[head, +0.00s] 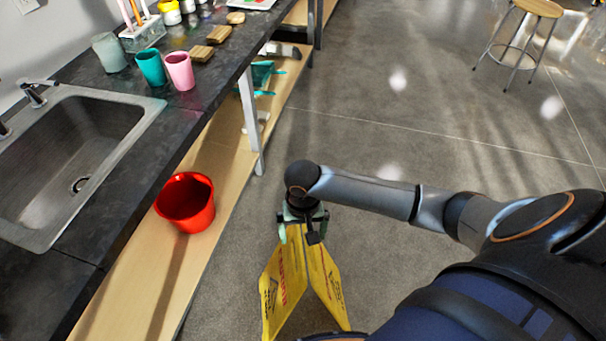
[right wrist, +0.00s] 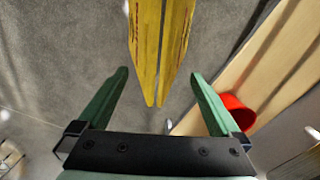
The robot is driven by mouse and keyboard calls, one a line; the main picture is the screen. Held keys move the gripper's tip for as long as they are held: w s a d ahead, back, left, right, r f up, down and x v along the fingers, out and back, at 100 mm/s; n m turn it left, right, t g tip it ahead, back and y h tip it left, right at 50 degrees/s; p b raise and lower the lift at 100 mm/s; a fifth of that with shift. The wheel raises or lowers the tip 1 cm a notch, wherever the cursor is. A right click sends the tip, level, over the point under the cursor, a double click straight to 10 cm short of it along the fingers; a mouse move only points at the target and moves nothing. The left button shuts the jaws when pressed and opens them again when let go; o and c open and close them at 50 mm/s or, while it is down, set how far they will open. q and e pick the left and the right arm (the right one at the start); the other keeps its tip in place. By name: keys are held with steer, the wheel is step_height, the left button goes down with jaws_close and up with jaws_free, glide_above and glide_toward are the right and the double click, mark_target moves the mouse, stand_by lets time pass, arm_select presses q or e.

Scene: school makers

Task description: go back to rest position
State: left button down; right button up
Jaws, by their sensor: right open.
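My right gripper (head: 304,232) is at the end of my outstretched right arm, over the floor beside the counter. Its two green fingers are spread wide in the right wrist view (right wrist: 158,76). A yellow folding floor sign (head: 283,285) with red lettering stands on the floor, its two panels spread. The sign's narrow end lies between the fingers in the right wrist view (right wrist: 147,45), with a gap on each side. The fingers do not grip it. My left gripper is not in view.
A dark counter with a steel sink (head: 75,140) runs along the left. A red bucket (head: 186,203) sits on the wooden lower shelf (head: 215,150). Pink (head: 180,70) and teal (head: 151,67) cups stand on the counter. A stool (head: 537,8) is far right; the floor between is clear.

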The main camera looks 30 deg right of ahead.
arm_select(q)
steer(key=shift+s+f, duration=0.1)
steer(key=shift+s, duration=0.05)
arm_select(e)
steer(key=s+a+n+t+y+p, duration=0.35)
steer(key=a+p, duration=0.25)
steer(key=a, duration=0.4)
arm_select(q)
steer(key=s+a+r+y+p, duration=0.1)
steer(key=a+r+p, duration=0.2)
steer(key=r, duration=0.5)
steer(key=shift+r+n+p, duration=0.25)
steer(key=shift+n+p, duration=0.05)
steer(key=shift+p, duration=0.55)
arm_select(e)
steer(key=s+d+r+n+t, duration=0.3)
steer(key=s+r+t, duration=0.1)
steer(key=r+t, duration=0.1)
steer(key=shift+s+d+n+h, duration=0.15)
steer(key=shift+s+n+h, duration=0.2)
steer(key=shift+s+h, duration=0.1)
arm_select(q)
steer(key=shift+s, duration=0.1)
arm_select(e)
steer(key=shift+t, duration=0.25)
